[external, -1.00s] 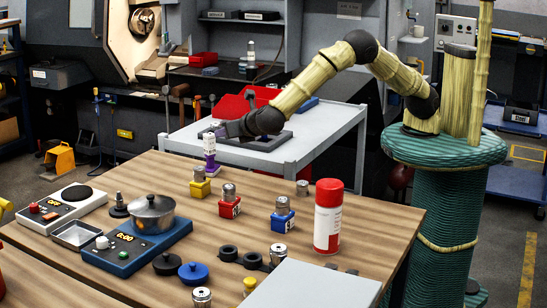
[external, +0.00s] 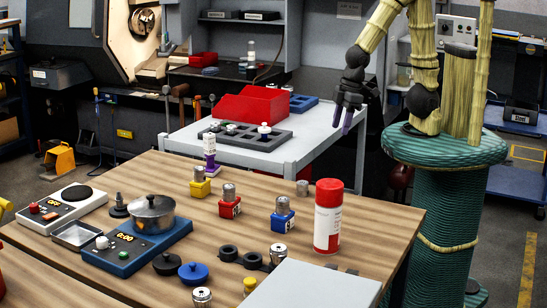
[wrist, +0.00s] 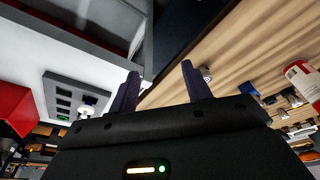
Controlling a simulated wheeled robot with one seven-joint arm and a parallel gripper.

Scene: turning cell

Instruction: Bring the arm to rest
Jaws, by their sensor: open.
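My arm (external: 424,60) is folded up above its green round base, at the right of the external view. My gripper (external: 344,128) hangs from it, pointing down, near the right end of the grey side table (external: 335,137). The two dark fingers are apart with nothing between them. In the wrist view my gripper (wrist: 160,82) also shows open and empty, with the wooden bench (wrist: 225,50) to the right and the side table's white top (wrist: 80,60) to the left.
A dark tray (external: 245,137) with small parts and a red bin (external: 250,103) stand on the side table. The wooden bench (external: 330,262) holds a red-capped spray can (external: 328,215), coloured blocks, a pot and scales. Open space separates my gripper from these things.

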